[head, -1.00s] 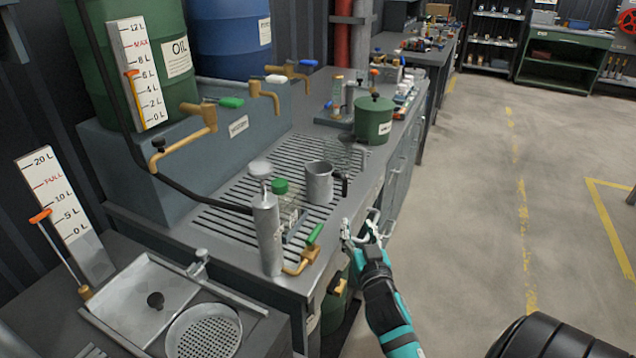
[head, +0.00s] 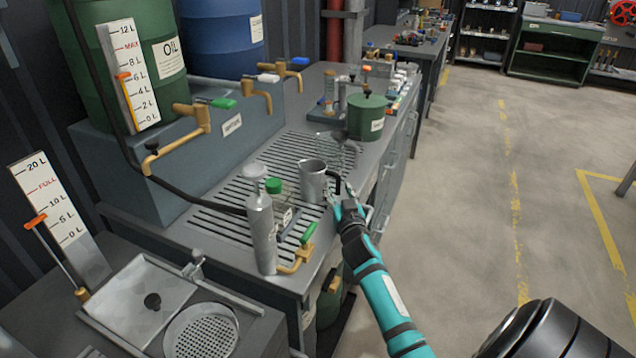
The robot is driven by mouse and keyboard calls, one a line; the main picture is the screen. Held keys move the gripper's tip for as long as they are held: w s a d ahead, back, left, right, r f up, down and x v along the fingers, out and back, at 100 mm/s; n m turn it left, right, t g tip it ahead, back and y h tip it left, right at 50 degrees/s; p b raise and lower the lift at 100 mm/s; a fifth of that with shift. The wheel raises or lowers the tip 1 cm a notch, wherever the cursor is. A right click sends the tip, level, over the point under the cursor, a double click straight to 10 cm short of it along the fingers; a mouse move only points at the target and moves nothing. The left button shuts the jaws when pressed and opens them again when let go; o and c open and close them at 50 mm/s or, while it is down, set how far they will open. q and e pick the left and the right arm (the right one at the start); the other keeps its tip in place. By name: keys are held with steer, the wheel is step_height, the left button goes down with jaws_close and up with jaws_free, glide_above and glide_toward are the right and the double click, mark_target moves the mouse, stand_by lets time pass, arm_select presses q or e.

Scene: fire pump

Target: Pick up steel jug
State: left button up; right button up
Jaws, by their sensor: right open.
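The steel jug (head: 312,181) stands upright on the slotted drain grate of the bench, its dark handle facing right. My right gripper (head: 342,197) is open, close beside the jug's handle at its right. The fingers overlap the handle area in the picture, and I cannot tell if they touch it. My left gripper is not in view.
A steel cylinder bottle (head: 261,232), a green-capped jar (head: 274,187) and a green-handled brass valve (head: 303,249) stand left of the gripper. A green canister (head: 367,117) is behind the jug. Brass taps (head: 197,121) overhang the grate (head: 237,193).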

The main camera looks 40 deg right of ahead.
jaws_close()
steer(key=shift+r, duration=0.2)
stand_by(0.6)
